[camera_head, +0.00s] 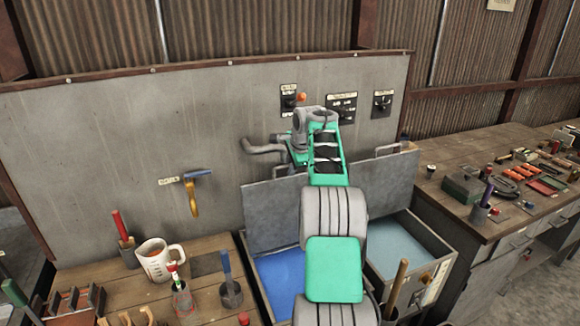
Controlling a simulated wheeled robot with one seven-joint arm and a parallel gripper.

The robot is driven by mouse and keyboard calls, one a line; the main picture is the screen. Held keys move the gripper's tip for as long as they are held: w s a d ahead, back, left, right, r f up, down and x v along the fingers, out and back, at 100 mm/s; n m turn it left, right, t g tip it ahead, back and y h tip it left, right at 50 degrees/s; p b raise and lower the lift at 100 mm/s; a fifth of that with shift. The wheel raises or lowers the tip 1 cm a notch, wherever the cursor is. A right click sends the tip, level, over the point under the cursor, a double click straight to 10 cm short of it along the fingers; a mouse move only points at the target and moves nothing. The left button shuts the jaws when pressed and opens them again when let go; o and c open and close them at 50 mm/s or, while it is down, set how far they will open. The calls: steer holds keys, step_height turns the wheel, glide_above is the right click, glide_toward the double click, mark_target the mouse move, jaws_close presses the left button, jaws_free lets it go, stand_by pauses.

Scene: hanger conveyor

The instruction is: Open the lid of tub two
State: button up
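Two metal tubs stand side by side below the grey panel. The left tub (248,262) holds blue liquid, and the right tub (441,263) holds pale grey-blue liquid. A grey lid (270,218) stands raised behind the left tub, and another lid (392,185) stands raised behind the right tub, with a bar handle (398,147) at its top edge. I cannot read which tub is number two. My green and grey arm reaches over the middle, covering the inner parts of both tubs and lids. Its far end is near the lids' top edges; my gripper's fingers cannot be made out there.
A grey pipe (264,146) juts from the panel (110,150), left of my arm's end. Switches (342,108) are mounted above. A left bench holds a white jug (157,262) and a brush pot (231,294). A right bench (443,173) carries several tools.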

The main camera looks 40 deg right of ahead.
steer(key=shift+o, duration=0.6)
steer(key=shift+f, duration=0.15)
steer(key=shift+s, duration=0.1)
steer(key=shift+s+r, duration=0.15)
steer(key=shift+r, duration=0.15)
steer(key=v, duration=0.7)
steer(key=shift+r+b, duration=0.25)
steer(key=shift+b, duration=0.1)
steer(key=shift+a, duration=0.1)
